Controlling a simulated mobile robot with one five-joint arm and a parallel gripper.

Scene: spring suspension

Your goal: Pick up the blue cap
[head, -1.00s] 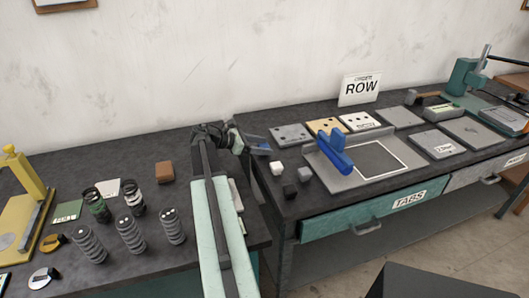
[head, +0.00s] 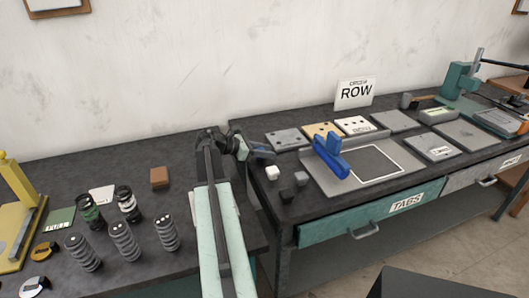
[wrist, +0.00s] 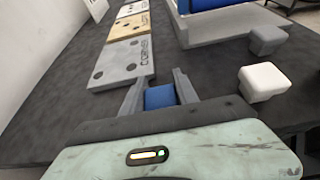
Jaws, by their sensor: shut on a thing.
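The blue cap (wrist: 160,97) is a small blue block between the two grey fingers of my gripper (wrist: 160,88) in the wrist view. The fingers touch it on both sides, and my gripper is shut on it. In the head view my gripper (head: 264,154) is at the near left end of the right-hand bench, left of the blue-handled tool. The cap is small there and partly hidden by the fingers. I cannot tell how far it is above the bench top.
A white cube (head: 272,172), a grey cube (head: 301,178) and a black cube (head: 287,196) stand close by on the right. Flat plates (head: 286,139) line the back. Dark springs (head: 124,240) stand on the left bench.

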